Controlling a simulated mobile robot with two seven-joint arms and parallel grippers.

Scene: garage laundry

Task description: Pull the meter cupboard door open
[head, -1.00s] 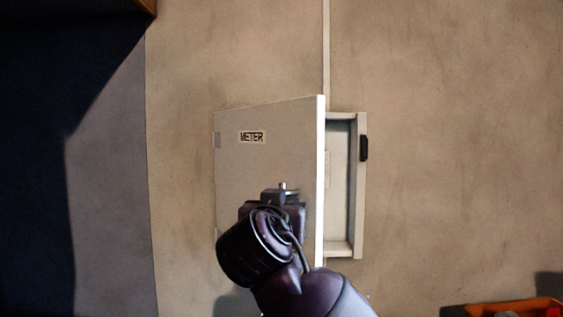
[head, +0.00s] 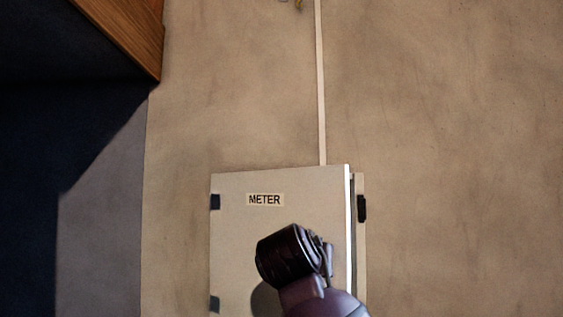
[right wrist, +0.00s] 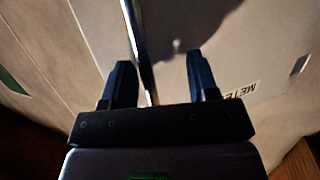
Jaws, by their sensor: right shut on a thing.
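The meter cupboard door (head: 240,240) fills the lower middle of the head view, a beige panel with a METER label (head: 264,200). It stands slightly ajar, with a narrow gap at its right edge; dark hinges are at its left. My right arm covers its lower right part. In the right wrist view, the door (right wrist: 215,45) lies ahead of my right gripper (right wrist: 158,62). Its two dark fingers straddle a bright upright strip, apparently the door's free edge. They are shut on the door; exactly which part is unclear. My left gripper is not in view.
The cupboard frame (head: 361,245) shows right of the door, with a dark latch piece (head: 362,208) on it. A pale conduit (head: 321,90) runs up the wall above. A wooden edge (head: 140,35) is at the upper left. The wall on the right is bare.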

